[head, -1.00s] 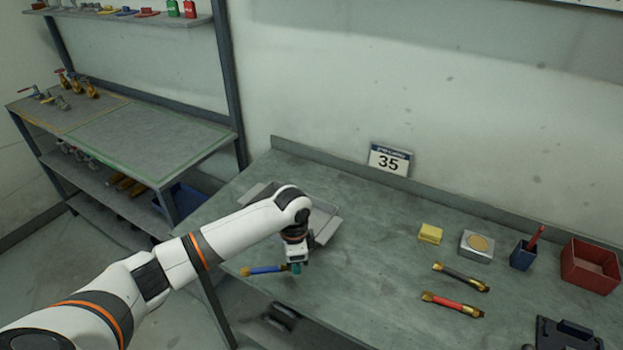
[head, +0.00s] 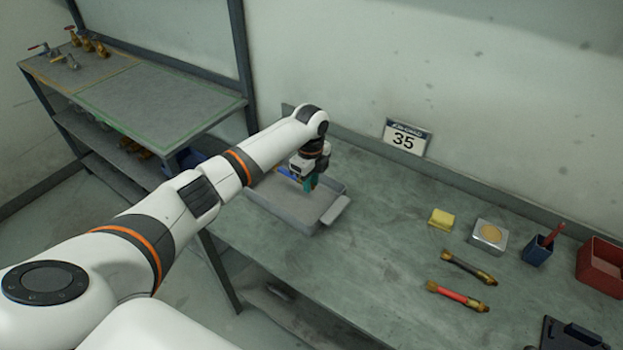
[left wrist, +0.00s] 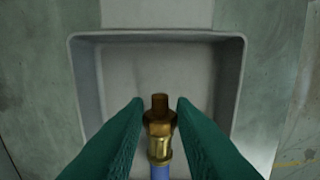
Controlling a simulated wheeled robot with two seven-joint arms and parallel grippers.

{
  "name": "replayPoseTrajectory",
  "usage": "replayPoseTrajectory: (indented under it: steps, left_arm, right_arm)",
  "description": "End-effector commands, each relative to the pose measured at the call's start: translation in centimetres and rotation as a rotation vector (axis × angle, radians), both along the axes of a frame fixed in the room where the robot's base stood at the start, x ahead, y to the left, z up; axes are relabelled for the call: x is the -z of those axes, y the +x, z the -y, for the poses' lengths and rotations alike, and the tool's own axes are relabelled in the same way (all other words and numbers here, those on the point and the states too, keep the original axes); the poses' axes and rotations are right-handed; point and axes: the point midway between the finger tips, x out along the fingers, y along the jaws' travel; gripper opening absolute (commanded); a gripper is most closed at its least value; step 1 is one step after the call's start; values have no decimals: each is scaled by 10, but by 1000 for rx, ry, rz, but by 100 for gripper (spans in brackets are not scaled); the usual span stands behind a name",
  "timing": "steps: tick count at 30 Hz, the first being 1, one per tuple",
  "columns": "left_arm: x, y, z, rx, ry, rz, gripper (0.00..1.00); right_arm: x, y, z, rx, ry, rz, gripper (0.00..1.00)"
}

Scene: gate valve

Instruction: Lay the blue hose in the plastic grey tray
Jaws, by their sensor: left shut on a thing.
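The blue hose (head: 284,172) is held in my left gripper (head: 309,184), which is shut on it. In the left wrist view, the brass end fitting (left wrist: 159,128) and a little of the blue hose (left wrist: 160,172) show between the green fingers (left wrist: 160,135). The grey tray (head: 283,205) stands on the left part of the bench. The hose is over the tray, toward its far side; its height above the floor of the tray is hard to tell. In the left wrist view the tray's rim (left wrist: 242,75) surrounds an empty floor. My right gripper is not in view.
On the bench to the right lie a black hose (head: 468,267) and a red hose (head: 457,296). Behind them are a yellow block (head: 440,219), a metal box (head: 488,236), a blue cup (head: 537,251) and a red bin (head: 602,266). A number sign (head: 406,139) stands by the wall.

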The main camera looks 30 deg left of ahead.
Motion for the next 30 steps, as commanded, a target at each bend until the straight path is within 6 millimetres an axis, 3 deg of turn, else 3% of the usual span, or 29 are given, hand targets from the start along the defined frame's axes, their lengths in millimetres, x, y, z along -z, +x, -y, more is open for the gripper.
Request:
replayPoseTrajectory:
  steps: [1,12,26,27,30]
  left_arm:
    - [12,0,0,0,0,0,0]
    - [55,0,0,-1,1,1,0]
    - [64,0,0,-1,1,1,0]
    - [64,0,0,-1,1,1,26]
    - [64,0,0,-1,1,1,43]
  right_arm:
    - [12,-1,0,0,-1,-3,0]
    - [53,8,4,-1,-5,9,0]
    - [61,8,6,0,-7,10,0]
    - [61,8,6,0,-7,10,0]
    - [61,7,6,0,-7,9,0]
